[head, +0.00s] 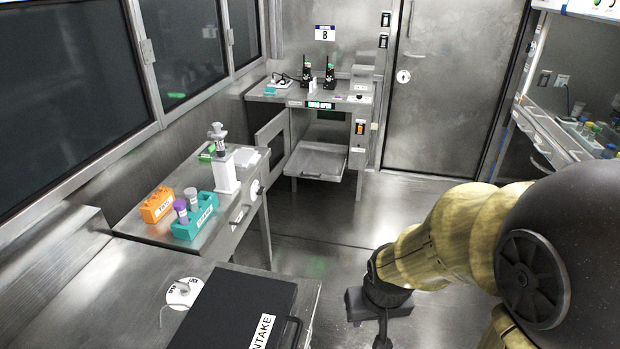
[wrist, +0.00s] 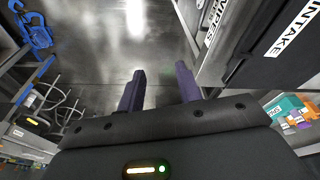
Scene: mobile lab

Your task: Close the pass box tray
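The pass box tray (head: 316,160) is a shallow metal tray at the back of the room. It sticks out from the opening under the bench with the green display (head: 320,105). A metal door (head: 271,146) stands open on the left of that opening. My gripper (head: 383,338) is low at the front right in the head view, well apart from the tray. In the wrist view my gripper (wrist: 160,88) shows two dark fingers spread apart with nothing between them. The tray is not seen in the wrist view.
A side bench (head: 215,235) on the left holds an orange rack (head: 157,205) and a teal rack (head: 194,217). A black INTAKE case (head: 235,308) lies on the near bench. The floor (head: 330,225) between my arm and the tray is clear.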

